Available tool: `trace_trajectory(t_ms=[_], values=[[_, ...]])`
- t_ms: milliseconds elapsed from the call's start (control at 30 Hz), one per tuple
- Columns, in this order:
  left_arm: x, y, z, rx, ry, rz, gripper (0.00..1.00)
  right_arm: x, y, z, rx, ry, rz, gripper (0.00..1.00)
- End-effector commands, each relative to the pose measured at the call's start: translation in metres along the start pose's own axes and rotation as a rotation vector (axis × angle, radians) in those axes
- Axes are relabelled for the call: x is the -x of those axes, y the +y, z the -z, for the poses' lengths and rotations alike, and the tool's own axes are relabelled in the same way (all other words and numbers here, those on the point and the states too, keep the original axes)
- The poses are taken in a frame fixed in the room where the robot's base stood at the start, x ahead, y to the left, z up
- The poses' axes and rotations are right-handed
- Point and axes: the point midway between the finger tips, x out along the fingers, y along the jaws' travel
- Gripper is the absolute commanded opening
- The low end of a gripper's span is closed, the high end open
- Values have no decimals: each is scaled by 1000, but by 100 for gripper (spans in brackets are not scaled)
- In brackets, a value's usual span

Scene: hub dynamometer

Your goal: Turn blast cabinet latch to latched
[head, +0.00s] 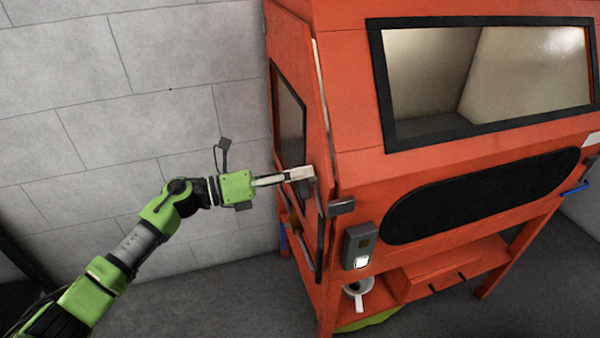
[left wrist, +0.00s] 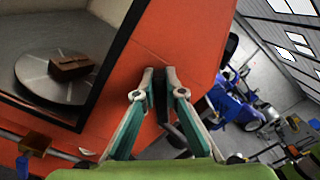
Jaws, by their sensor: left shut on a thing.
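The orange blast cabinet (head: 440,190) fills the right of the head view, with a side door (head: 308,130) facing left. My left gripper (head: 304,173) reaches from the left to this door's front edge and is shut on the dark latch handle (head: 303,189), mostly hidden by the fingers. A dark grey block (head: 341,206) sticks out at the cabinet's front corner, right of the fingertips. In the left wrist view, my left gripper (left wrist: 160,76) has its fingers close together against the orange panel, with a dark piece between them. My right gripper is not in view.
A grey switch box (head: 359,245) with a lit button is on the cabinet front. The left wrist view shows a round turntable (left wrist: 45,85) with a brown block (left wrist: 71,66) behind the window. The floor left of the cabinet is clear.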

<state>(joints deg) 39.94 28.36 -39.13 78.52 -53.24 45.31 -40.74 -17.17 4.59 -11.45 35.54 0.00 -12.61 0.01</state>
Motion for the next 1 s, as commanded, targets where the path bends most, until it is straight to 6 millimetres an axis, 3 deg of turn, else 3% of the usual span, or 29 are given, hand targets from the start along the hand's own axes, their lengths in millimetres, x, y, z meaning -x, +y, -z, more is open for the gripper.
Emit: trace_trajectory(t_ms=[33, 600, 1000], values=[[0, 3, 8, 49, 14, -3, 0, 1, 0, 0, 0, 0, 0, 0], [0, 11, 11, 581, 16, -5, 0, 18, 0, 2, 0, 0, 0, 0], [-1, 14, 15, 833, 16, -4, 0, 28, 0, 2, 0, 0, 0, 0]])
